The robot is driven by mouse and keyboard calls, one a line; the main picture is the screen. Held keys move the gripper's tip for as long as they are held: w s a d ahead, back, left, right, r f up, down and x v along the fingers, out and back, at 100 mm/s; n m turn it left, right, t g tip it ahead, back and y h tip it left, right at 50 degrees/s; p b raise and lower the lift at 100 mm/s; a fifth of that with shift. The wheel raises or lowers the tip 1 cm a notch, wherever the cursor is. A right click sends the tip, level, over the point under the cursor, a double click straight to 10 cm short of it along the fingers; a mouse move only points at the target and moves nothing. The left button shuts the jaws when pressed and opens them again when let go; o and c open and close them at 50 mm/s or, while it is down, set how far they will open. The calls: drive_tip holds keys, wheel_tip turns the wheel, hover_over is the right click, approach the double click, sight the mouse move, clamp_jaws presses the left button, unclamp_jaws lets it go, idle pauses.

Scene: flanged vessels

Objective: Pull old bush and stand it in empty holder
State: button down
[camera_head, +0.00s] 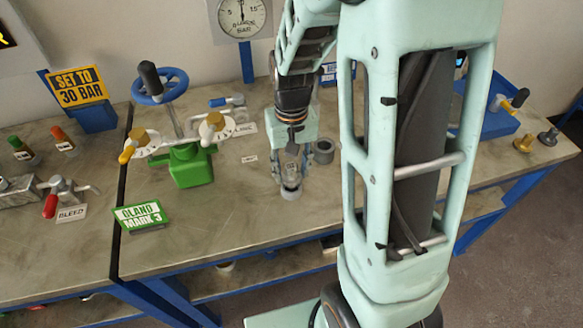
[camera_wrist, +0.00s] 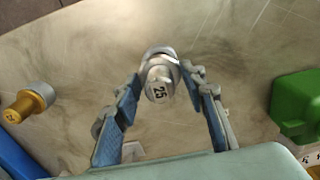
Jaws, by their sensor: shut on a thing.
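A silvery bush marked 25 (camera_wrist: 160,86) is between the fingertips of my gripper (camera_wrist: 162,75) in the wrist view. My gripper is shut on it. In the head view my gripper (camera_head: 290,176) points down over the middle of the bench. A short grey round base (camera_head: 291,193) shows right below it. I cannot tell whether the bush is seated in that base or just above it. A grey ring-shaped holder (camera_head: 323,151) stands just behind and to the right, with a dark open top.
A green block (camera_head: 190,166) with a blue handwheel (camera_head: 160,86) stands left of my gripper. A GLAND MARK 3 sign (camera_head: 142,216) is near the front edge. A blue tray (camera_head: 490,115) lies at right. A brass piece (camera_wrist: 28,105) shows at left in the wrist view.

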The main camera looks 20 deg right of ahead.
drive_tip(key=shift+f+b, duration=1.05)
drive_tip(key=shift+f, duration=0.4)
drive_tip(key=c, duration=1.1)
unclamp_jaws()
drive_tip(key=shift+c, duration=0.2)
